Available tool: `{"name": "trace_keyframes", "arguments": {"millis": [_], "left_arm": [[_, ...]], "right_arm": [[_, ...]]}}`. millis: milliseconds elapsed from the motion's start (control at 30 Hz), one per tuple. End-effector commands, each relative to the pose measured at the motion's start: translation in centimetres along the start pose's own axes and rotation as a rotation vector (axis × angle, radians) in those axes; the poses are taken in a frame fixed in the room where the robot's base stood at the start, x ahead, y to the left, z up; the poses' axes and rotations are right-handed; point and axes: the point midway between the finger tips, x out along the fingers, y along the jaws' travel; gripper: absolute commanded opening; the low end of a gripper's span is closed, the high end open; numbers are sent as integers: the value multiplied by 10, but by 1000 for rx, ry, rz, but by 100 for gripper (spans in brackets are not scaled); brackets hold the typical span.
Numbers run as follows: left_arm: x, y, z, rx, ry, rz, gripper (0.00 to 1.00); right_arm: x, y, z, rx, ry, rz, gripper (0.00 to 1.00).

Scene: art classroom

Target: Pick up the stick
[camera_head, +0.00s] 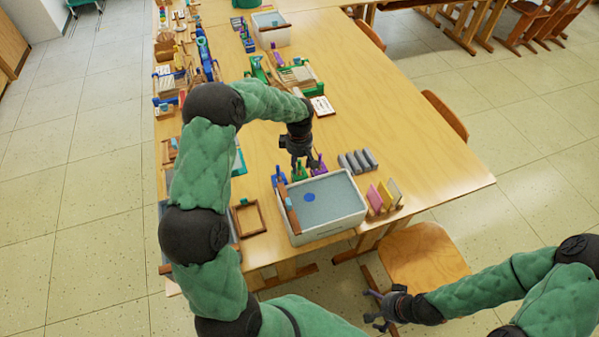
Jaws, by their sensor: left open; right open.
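I cannot make out for certain which object is the stick. Narrow brown pieces (289,210) lie along the left side of a white bin (333,235). My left gripper (302,165) is open, pointing down just behind the bin, close to small blue (279,178), green (300,172) and purple (318,166) items. It partly hides them, and I cannot tell whether it touches any. My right gripper (374,311) is open and empty, low at the front and off the table, near a wooden chair.
The bin has a grey-blue inside with a small blue piece (309,198). Grey cylinders (358,160) and upright coloured panels (384,195) are to its right. A wooden frame (248,217) is to its left. The wooden table (420,150) is clear at right; a chair (422,255) stands in front.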

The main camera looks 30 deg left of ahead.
Motion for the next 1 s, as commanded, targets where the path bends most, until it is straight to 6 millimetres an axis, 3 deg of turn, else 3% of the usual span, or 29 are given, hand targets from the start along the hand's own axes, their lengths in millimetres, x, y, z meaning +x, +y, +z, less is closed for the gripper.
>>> {"name": "trace_keyframes", "arguments": {"millis": [100, 267, 300, 667, 767, 1000], "left_arm": [[-1, 0, 0, 0, 0, 1, 41], [-1, 0, 0, 0, 0, 0, 2], [-1, 0, 0, 0, 0, 1, 0], [-3, 0, 0, 0, 0, 1, 0], [-12, 1, 0, 0, 1, 3, 0], [-57, 1, 0, -1, 1, 4, 0]], "right_arm": [[-1, 0, 0, 0, 0, 0, 100], [-1, 0, 0, 0, 0, 0, 100], [-1, 0, 0, 0, 0, 0, 100], [-1, 0, 0, 0, 0, 0, 100], [-4, -1, 0, 0, 0, 0, 100], [-14, -5, 0, 0, 0, 0, 100]]}}
